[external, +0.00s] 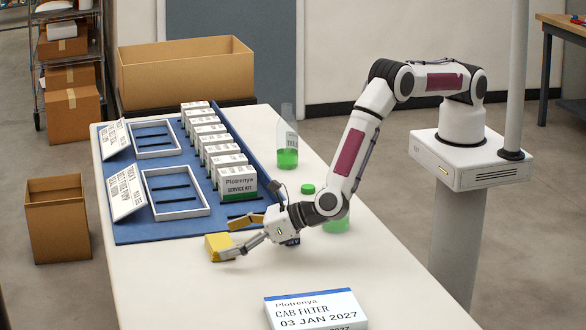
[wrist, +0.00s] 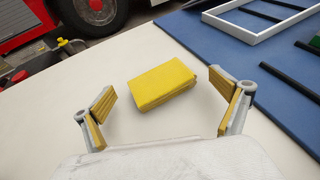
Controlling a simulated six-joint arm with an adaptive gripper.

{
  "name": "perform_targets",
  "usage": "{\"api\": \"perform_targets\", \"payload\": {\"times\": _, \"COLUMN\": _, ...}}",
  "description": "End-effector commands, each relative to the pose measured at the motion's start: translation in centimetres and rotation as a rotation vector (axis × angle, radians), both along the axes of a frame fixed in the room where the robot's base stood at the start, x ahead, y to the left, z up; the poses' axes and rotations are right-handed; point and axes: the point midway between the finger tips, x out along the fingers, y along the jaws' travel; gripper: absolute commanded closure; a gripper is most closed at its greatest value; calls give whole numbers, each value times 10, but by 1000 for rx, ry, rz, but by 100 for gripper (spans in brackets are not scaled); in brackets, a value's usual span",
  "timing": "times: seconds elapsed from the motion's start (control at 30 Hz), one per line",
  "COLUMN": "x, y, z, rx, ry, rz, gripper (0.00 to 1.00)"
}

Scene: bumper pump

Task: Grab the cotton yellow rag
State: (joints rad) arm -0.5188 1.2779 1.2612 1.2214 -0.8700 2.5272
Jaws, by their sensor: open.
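The yellow rag (external: 218,247) is a folded, block-like stack lying on the white table, just off the front edge of the blue mat. In the wrist view the rag (wrist: 162,83) lies ahead of my gripper (wrist: 166,108), roughly centred between the two fingers. My gripper (external: 238,237) is open, with its yellow-padded fingers spread wide and nothing between the pads. In the external view the fingers are low over the table beside the rag. I cannot tell whether a finger touches it.
The blue mat (external: 150,232) holds white frames and a row of service kit boxes (external: 235,180). A green-liquid bottle (external: 287,150) stands behind, another partly hidden by my arm. A cab filter box (external: 315,310) lies at the front. The table (external: 190,290) between is clear.

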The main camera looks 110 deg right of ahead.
Motion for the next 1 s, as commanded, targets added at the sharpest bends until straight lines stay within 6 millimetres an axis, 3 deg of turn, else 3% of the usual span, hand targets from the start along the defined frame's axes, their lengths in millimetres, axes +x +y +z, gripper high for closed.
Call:
{"api": "perform_targets", "payload": {"times": 0.33, "x": 20, "y": -8, "z": -9, "rx": 1, "ry": 0, "rz": 0, "gripper": 2}}
{"api": "perform_targets", "payload": {"times": 0.9, "x": 21, "y": -8, "z": -9, "rx": 0, "ry": 0, "rz": 0, "gripper": 2}}
{"api": "perform_targets", "payload": {"times": 1.0, "x": 21, "y": -8, "z": -9, "rx": 0, "ry": 0, "rz": 0, "gripper": 25}}
